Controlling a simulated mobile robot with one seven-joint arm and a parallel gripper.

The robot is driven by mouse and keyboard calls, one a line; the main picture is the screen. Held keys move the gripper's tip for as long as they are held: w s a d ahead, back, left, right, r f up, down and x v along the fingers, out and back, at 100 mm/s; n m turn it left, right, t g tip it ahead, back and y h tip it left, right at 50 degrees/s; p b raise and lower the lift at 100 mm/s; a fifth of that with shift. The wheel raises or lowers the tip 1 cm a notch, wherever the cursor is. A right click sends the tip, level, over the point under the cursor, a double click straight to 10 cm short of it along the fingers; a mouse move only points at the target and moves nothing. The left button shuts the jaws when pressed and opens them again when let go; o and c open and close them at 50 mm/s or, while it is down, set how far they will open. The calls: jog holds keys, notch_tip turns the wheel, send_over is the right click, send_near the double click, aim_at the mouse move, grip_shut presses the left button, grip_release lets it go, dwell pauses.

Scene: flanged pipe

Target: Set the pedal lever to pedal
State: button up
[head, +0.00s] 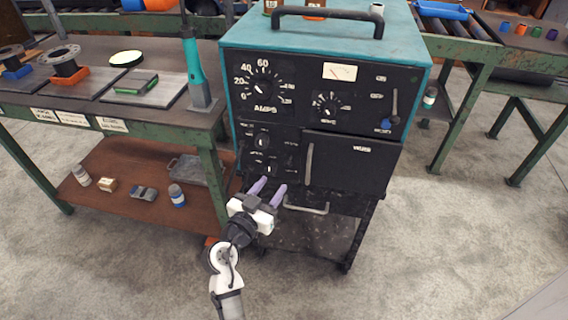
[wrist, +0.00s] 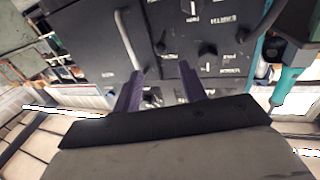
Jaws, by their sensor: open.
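The black-fronted welding machine (head: 350,112) has a lower-left panel (head: 268,150) with a dark knob (head: 262,141) and small switches with white marks. The labels are too small to read, so I cannot tell which one is the pedal lever. The wrist view shows this panel close up and turned over, with black knobs (wrist: 208,48) and white-marked switches (wrist: 193,9). My gripper (head: 273,184) has purple fingers, apart and empty, just below this panel. In the wrist view the gripper (wrist: 161,72) points at the machine front with nothing between the fingers.
A door with a pale vertical handle (head: 309,163) is right of the panel. A grey lower handle (head: 306,208) is close to the gripper's right. An upright lever (head: 395,105) stands by the ON/OFF labels. A teal torch (head: 193,68) stands on the left bench (head: 100,117). The front floor is clear.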

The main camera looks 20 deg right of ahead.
aim_at(286, 165)
jog(key=p+x, duration=0.2)
jog(key=x, duration=0.4)
jog(key=shift+w+d+r, duration=0.15)
jog(key=shift+d+r, duration=0.05)
jog(key=shift+x, duration=0.85)
jog(key=shift+a+f, duration=0.1)
jog(key=shift+f, duration=0.1)
jog(key=shift+c, duration=0.2)
